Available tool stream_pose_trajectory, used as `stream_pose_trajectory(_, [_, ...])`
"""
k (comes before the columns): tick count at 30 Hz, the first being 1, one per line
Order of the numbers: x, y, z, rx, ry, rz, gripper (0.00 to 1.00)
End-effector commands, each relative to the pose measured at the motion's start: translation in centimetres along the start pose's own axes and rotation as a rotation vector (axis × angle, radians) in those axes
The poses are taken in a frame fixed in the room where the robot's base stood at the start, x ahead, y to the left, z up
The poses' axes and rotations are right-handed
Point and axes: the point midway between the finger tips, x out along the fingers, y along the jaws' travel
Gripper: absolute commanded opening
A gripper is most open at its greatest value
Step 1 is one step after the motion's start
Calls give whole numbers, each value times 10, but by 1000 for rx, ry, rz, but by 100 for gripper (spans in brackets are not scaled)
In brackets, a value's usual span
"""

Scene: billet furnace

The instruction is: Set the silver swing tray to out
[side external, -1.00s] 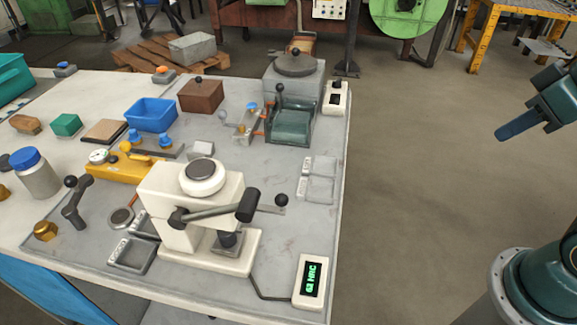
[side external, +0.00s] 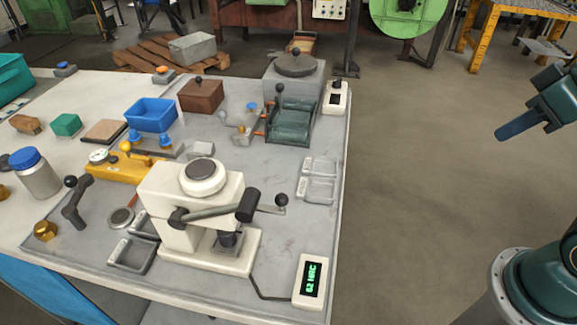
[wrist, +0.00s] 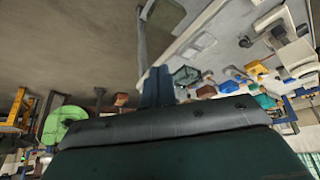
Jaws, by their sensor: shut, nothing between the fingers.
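My gripper (side external: 507,131) is at the right of the side view, over the floor and well clear of the bench. Its blue fingers are together and empty; they also show in the wrist view (wrist: 157,84). A silver tray-like piece (side external: 246,127) with small knobs and orange rods stands against the left side of a dark green box (side external: 290,121). I cannot tell for sure that this is the swing tray, nor its position. The green box is open at the top, and a black-knobbed lever stands at its back.
A grey block with a round top (side external: 294,75) stands behind the green box. A white hardness tester (side external: 200,200) and its green-lit display (side external: 311,281) stand in front. Flat silver frames (side external: 319,178) lie near the bench's right edge. The floor beside it is clear.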

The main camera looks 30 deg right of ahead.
Motion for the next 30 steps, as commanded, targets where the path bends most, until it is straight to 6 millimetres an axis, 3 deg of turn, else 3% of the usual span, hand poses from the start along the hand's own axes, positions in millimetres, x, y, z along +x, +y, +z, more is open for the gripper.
stream_pose_trajectory(3, [0,0,0,0,0,0,4])
stream_pose_trajectory(10, [0,-3,-6,12,-8,-8,46])
stream_pose_trajectory(20, [9,-28,-51,122,-73,-55,46])
stream_pose_trajectory(30, [36,-79,-107,284,-180,-92,46])
